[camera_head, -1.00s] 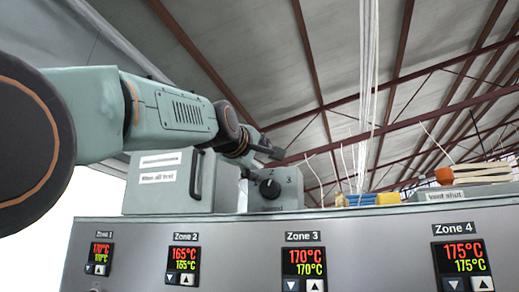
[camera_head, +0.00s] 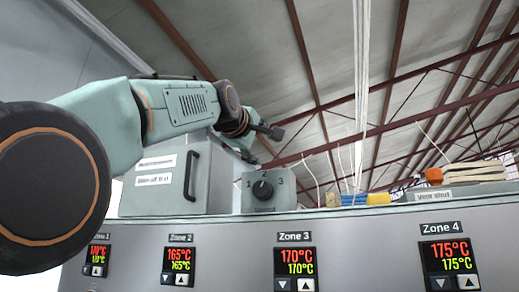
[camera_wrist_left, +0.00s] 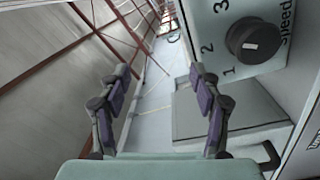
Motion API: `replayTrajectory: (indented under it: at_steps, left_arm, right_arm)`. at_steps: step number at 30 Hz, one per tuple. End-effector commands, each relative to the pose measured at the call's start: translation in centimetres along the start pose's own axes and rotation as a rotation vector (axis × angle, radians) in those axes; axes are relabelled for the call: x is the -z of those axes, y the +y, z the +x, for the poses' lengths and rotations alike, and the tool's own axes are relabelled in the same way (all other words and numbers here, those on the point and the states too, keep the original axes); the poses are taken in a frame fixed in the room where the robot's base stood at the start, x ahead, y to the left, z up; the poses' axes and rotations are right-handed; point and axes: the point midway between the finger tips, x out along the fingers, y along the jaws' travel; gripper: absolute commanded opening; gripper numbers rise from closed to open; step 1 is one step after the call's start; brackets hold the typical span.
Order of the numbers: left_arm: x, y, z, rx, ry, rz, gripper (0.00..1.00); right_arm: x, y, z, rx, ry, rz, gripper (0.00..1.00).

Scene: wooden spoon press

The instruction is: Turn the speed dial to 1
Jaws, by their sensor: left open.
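The speed dial is a round black knob (camera_head: 262,189) on a small grey box (camera_head: 283,187) on top of the machine. The numbers 1, 2 and 3 run around it from left over the top to right. Its pale mark seems to point up near 2. My left gripper (camera_head: 263,146) is open and empty, just above the box and apart from the knob. In the left wrist view the knob (camera_wrist_left: 253,42) lies to the right of the open fingers (camera_wrist_left: 158,80), with the word Speed beside it. My right gripper is not in view.
A larger grey box with a handle (camera_head: 192,180) stands left of the dial box, under my left arm. The machine front (camera_head: 215,235) carries several zone temperature displays. Yellow and blue items (camera_head: 360,199) lie to the right.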

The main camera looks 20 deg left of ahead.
Motion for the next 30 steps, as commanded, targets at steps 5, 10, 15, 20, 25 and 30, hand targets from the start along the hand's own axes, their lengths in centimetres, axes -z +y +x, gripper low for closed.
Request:
replayTrajectory:
  at_steps: [5, 10, 15, 20, 25, 30]
  left_arm:
    - [0.7, 3.4, -3.2, 0.006, -0.001, 0.067, 0.64]
    - [-0.3, 1.3, -4.6, 0.128, -0.068, 0.385, 0.64]
    - [-1.4, -2.0, -5.5, 0.235, -0.182, 0.727, 0.64]
    - [-2.4, -5.1, -5.8, 0.294, -0.303, 1.000, 0.64]
    - [-2.7, -6.0, -6.1, 0.298, -0.364, 1.160, 0.64]
    - [-2.7, -6.0, -5.8, 0.294, -0.374, 1.196, 0.64]
  right_arm:
    - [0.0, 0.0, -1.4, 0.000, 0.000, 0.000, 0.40]
    - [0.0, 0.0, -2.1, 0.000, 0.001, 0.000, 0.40]
    - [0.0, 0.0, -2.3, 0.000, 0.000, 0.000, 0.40]
    - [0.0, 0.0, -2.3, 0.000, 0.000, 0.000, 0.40]
    - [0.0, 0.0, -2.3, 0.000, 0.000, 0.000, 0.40]
    - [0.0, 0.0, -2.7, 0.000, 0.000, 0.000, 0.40]
